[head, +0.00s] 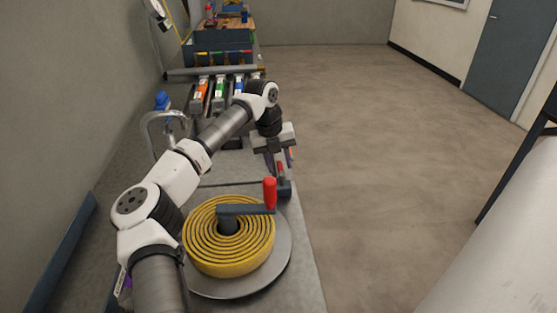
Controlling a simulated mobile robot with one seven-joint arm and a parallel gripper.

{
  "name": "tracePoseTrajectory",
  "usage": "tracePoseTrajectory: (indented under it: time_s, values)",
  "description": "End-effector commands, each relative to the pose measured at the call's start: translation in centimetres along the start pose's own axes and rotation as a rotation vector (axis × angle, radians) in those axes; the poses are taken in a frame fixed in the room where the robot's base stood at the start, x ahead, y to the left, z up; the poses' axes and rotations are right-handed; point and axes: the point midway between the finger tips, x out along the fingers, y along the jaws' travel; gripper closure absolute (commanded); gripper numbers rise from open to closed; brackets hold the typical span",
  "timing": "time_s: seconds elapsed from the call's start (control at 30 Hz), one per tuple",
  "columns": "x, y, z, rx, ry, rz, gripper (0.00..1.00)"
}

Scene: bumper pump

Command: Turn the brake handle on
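A crank with an upright red grip (269,192) sits on top of a coiled yellow hose (202,248) on a round grey reel. Its dark arm points right from the hub. I cannot tell for sure whether this is the brake handle. A small dark part with a bit of red (284,187) sits just behind the crank, at the right edge of the grey deck, and could also be it. My gripper (281,165) points down just above and behind that small part. Its fingers are small in view, and I cannot tell whether they touch anything or how far apart they are.
A curved metal pipe (149,124) with a blue knob (162,101) stands left of my arm. Orange, green and blue levers (220,92) line the deck behind my arm. A dark box (220,50) lies farther back. Open floor (380,150) lies to the right.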

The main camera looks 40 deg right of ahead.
Motion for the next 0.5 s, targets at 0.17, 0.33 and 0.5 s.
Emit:
tracePoseTrajectory:
  time_s: [0.17,0.33,0.5]
  values:
    - [0.04,0.00,-0.01,0.000,0.000,0.000,0.63]
    - [0.02,0.00,-0.01,0.000,0.000,0.000,0.80]
    - [0.00,0.00,-0.01,0.000,0.000,0.000,1.00]
